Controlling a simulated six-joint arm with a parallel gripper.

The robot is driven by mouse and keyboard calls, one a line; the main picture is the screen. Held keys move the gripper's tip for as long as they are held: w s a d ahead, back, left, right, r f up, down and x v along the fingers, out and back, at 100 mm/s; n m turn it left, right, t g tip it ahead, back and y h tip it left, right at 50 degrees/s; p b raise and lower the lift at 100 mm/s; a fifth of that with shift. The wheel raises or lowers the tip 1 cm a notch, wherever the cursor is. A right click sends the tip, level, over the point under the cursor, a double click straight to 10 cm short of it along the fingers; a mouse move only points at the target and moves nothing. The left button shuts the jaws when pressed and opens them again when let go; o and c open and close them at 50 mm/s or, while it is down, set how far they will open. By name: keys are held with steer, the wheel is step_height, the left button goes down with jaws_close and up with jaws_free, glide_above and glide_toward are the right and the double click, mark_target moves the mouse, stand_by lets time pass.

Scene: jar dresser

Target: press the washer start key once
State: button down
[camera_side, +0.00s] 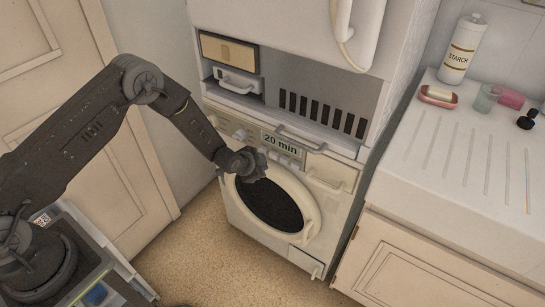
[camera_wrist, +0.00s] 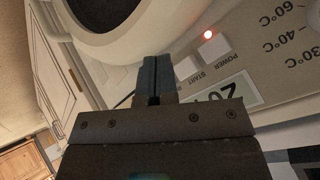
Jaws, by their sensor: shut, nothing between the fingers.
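The white washer (camera_side: 233,201) stands under the cabinet, its round door below a control panel. In the wrist view the start key (camera_wrist: 186,69) is a pale square button beside the printed word START. My gripper (camera_wrist: 154,62) is shut and empty, its dark fingertips just left of the start key. I cannot tell whether they touch the panel. In the side view my gripper (camera_side: 262,172) is in front of the washer, between panel and door, and hides the start key.
The display (camera_side: 282,146) reads 20 min. A counter (camera_side: 450,160) with a starch bottle (camera_side: 462,48) stands at the right.

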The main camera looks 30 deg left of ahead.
steer(key=shift+s, duration=1.7)
steer(key=s+a+r+n, duration=0.1)
steer(key=s+r, duration=0.2)
steer(key=r, duration=0.6)
steer(key=s+a+r+n+g, duration=0.1)
steer(key=s+r+n, duration=0.1)
steer(key=r, duration=0.7)
steer(key=s+a+r+n, duration=0.1)
steer(key=s+r, duration=0.2)
steer(key=r, duration=0.7)
steer(key=s+r+n+g, duration=0.1)
steer(key=s+r, duration=0.4)
steer(key=s, duration=0.7)
steer(key=s+a+r+n+g+y, duration=0.1)
steer(key=s+r+n, duration=0.2)
steer(key=s, duration=0.9)
steer(key=shift+s+r+n, duration=0.15)
steer(key=shift+r+n, duration=0.15)
steer(key=shift+r, duration=0.65)
